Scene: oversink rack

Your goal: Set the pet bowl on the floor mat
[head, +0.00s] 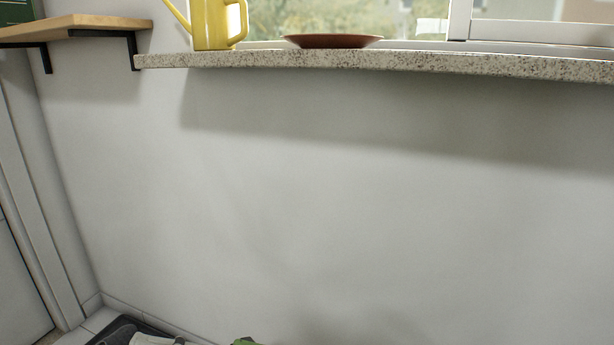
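No pet bowl can be clearly made out. A shallow reddish-brown dish (333,41) sits on the speckled stone window sill (400,61); I cannot tell whether it is a bowl or a plant saucer. At the bottom left, a dark mat or tray (93,342) shows only in part on the floor, with grey and pale items on it that look like shoes (150,340). A small green thing (245,342) is cut off at the bottom edge. Neither of my grippers is in view.
A yellow watering can (212,24) stands on the sill, left of the dish. A wooden shelf (75,27) on black brackets juts out at the upper left. Below the sill is bare white wall (330,200). A door frame (35,180) stands at the left edge.

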